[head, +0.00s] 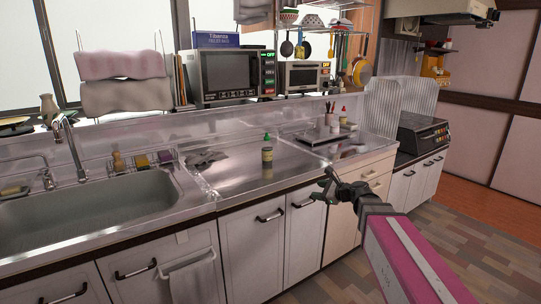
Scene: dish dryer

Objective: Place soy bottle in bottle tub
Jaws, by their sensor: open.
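A bottle with a green cap and a yellowish body (267,154) stands upright on the steel counter, right of the sink. It may be the soy bottle, but its label is too small to read. I cannot pick out the bottle tub for certain. A small cup with utensils (328,121) and a flat tray (322,138) are farther back to the right. My gripper (326,184) is open and empty, in front of the cabinets and to the right of the green-capped bottle, well apart from it.
The sink (90,210) with its faucet (70,145) is at left. A grey cloth (205,158) lies left of the bottle. A red-capped bottle (343,115) stands behind the tray. A microwave (228,75) is on the back shelf. A stove (425,132) is at right.

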